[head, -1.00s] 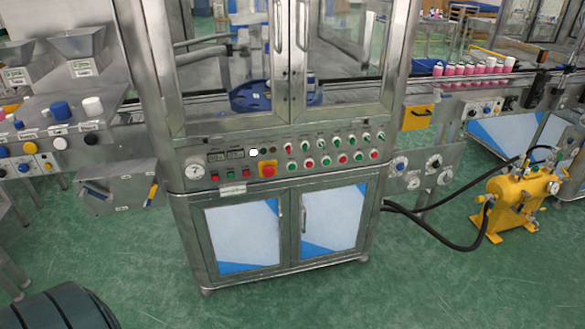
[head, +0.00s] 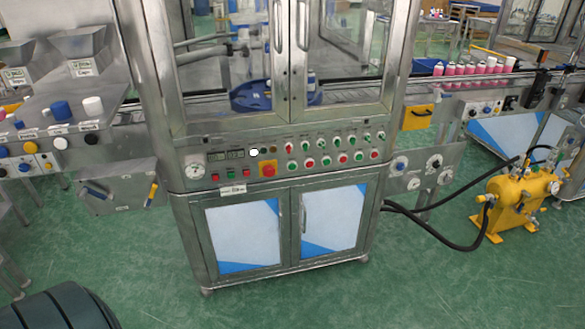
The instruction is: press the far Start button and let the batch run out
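The steel crimping machine stands in the middle of the head view with its control panel (head: 280,158) across the front. Rows of red and green knobs (head: 325,159) fill the right half. The lettering is too small to read, so I cannot tell which button is Start. Neither gripper is in view.
White-topped pink cans (head: 468,69) stand in a row on the conveyor at the right. A blue rotary part (head: 250,95) shows behind the closed glass doors. A yellow pump (head: 517,200) with black hoses stands on the green floor (head: 400,280), which is open in front.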

